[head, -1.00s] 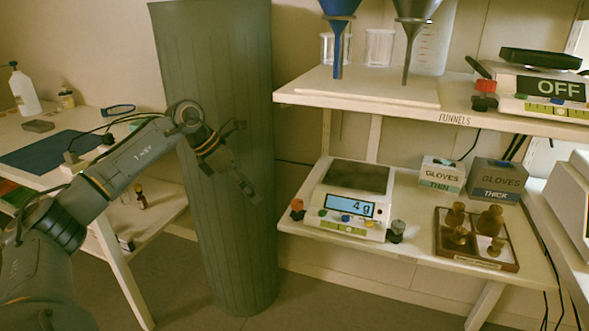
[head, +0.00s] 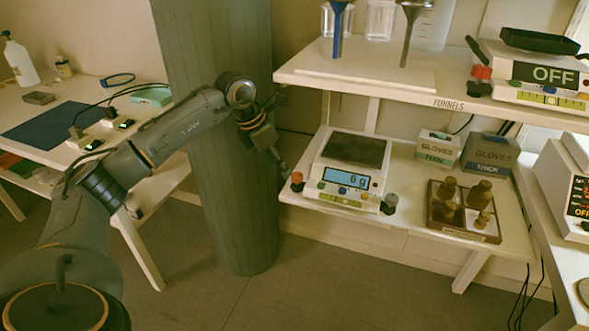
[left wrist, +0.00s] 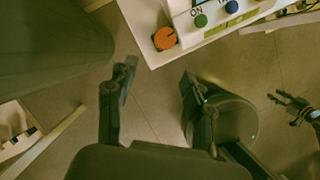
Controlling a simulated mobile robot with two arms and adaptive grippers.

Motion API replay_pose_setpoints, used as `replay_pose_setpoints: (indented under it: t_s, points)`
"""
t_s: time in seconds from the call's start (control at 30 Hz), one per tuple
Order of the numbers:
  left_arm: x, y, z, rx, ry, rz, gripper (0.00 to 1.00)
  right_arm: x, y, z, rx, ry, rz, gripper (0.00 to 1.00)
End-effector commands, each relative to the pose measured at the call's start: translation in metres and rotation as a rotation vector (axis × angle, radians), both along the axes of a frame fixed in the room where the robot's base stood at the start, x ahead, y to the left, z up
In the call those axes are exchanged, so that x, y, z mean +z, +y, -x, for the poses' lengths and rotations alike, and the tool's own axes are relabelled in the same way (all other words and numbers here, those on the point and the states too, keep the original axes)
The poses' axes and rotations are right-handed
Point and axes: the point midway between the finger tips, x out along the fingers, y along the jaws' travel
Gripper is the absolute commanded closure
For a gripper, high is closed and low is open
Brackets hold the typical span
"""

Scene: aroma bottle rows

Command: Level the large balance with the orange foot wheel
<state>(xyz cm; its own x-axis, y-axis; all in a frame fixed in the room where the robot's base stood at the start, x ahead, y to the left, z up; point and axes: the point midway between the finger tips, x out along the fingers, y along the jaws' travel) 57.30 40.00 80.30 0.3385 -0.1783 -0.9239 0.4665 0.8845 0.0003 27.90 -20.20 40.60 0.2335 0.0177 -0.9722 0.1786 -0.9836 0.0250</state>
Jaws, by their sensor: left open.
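The large white balance (head: 345,172) stands on the lower shelf, its blue display lit with a small gram reading. In the left wrist view the open, empty fingers (left wrist: 158,70) point towards the orange wheel (left wrist: 164,38), which lies beyond the fingertips. What looks like my right gripper (left wrist: 286,99) shows small and dark at the right edge.
A thick grey column (head: 222,180) stands close behind my left arm. The upper shelf (head: 400,88) overhangs the balance. A tray of brass weights (head: 460,235) and glove boxes (head: 488,154) are to the right. A side table (head: 20,165) is at left.

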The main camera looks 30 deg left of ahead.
Motion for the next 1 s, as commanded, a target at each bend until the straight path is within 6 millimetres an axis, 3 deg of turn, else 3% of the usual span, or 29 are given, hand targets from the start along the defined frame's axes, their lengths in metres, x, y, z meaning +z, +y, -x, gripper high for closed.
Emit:
replay_pose_setpoints:
  t_s: [0.13,0.2,0.4,0.8,1.0]
  points:
    - [0.002,-0.017,-0.029,-0.003,-0.003,0.004,0.48,-0.004,0.000,0.001,0.000,0.001,-0.001,0.60]
    - [-0.017,-0.017,-0.030,0.000,0.005,0.001,0.48,0.001,0.000,-0.001,0.000,-0.005,-0.001,0.60]
    - [-0.040,-0.021,-0.039,-0.001,0.003,0.001,0.48,0.013,0.000,-0.003,-0.001,-0.009,-0.001,0.60]
    - [-0.047,-0.022,-0.042,-0.001,0.000,0.000,0.48,0.018,0.000,-0.005,-0.002,-0.013,-0.002,0.60]
    - [-0.046,-0.022,-0.042,-0.001,0.000,0.000,0.87,0.018,0.001,-0.005,-0.002,-0.013,-0.002,0.60]
